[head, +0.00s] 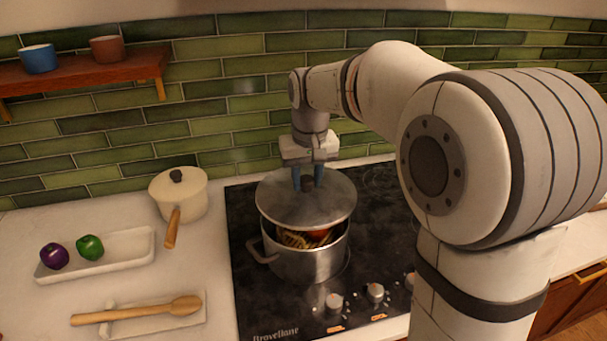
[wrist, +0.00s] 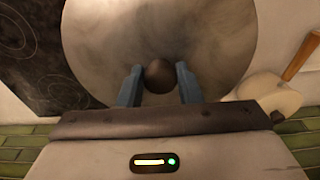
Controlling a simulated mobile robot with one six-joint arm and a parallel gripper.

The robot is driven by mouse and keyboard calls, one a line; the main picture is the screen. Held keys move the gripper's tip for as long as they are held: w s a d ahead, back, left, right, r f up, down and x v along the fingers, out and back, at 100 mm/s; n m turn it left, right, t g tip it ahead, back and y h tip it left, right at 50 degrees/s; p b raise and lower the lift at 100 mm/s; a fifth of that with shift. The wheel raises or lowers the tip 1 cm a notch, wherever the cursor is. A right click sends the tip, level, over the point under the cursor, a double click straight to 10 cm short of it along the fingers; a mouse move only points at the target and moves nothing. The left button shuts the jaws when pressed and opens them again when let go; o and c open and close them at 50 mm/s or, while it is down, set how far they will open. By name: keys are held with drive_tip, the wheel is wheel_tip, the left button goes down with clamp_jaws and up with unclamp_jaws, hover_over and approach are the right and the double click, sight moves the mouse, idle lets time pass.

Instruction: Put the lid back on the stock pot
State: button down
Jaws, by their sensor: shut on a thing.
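The steel stock pot (head: 305,262) stands on the dark cooktop, with food (head: 300,238) showing in its open front part. The round grey lid (head: 285,205) is above the pot, covering the back of its opening in the head view; it looks raised off the front rim. My gripper (head: 308,180) is over the lid, its blue fingers pointing down and shut on the lid's dark knob. In the wrist view the knob (wrist: 158,76) sits between the two fingers, with the lid (wrist: 160,35) spread beyond them. The pot is hidden under the lid there.
A cream saucepan (head: 186,198) with a wooden handle stands left of the cooktop (head: 245,290). A white tray (head: 118,262) holds a purple and a green item. A wooden spoon (head: 140,310) lies in front. A shelf (head: 90,72) with two cups is on the tiled wall.

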sight(306, 194)
drive_tip(key=shift+a+f+b, duration=0.2)
drive_tip(key=shift+f+b, duration=1.7)
drive_tip(key=shift+f, duration=0.95)
drive_tip(key=shift+s, duration=0.25)
drive_tip(key=shift+f, duration=0.1)
idle(0.4)
drive_tip(key=shift+c, duration=2.3)
unclamp_jaws()
